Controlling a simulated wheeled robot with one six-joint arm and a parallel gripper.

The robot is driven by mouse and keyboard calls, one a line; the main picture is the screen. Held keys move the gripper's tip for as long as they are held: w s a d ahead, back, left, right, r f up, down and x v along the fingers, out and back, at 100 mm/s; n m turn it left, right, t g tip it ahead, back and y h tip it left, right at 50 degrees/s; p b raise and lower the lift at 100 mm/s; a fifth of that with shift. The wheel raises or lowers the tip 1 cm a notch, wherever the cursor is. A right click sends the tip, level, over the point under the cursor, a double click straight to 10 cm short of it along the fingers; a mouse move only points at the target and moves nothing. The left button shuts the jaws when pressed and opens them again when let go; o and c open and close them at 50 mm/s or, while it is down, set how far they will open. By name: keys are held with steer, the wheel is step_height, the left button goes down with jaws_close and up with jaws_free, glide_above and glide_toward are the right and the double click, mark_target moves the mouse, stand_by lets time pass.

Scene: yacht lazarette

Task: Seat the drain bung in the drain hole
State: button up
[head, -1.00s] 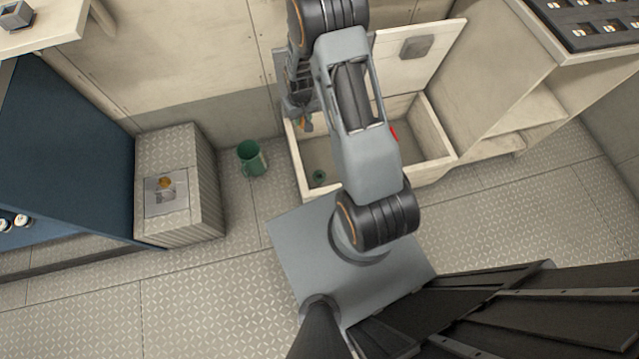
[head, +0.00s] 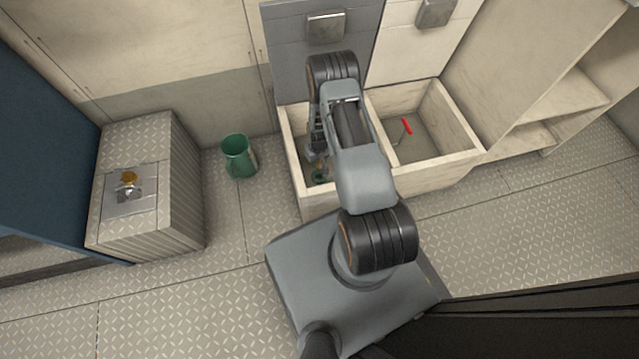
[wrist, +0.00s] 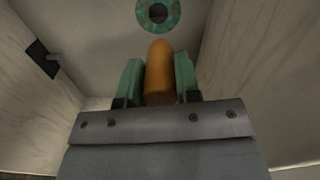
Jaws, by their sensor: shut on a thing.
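The orange drain bung (wrist: 159,72) is held between the two green fingertips of my gripper (wrist: 158,84) in the wrist view. Its rounded end points toward the drain hole (wrist: 158,13), a dark opening in a green ring at the top of that view. A gap shows between bung and ring in the picture. In the head view my gripper (head: 316,158) reaches down into the left compartment of the open cream locker. The green drain ring (head: 320,176) shows just below it on the compartment floor. The bung is hard to make out there.
The locker walls (head: 293,158) stand close around my gripper. A red-handled tool (head: 407,127) lies in the right compartment. A green mug-like container (head: 239,157) stands on the floor left of the locker. A patterned box (head: 181,176) with a brass fitting (head: 129,178) is farther left.

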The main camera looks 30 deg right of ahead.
step_height(320, 180, down, 11)
steer(key=b, duration=0.5)
steer(key=o, duration=1)
steer(key=shift+f, duration=0.1)
steer(key=shift+c, duration=0.2)
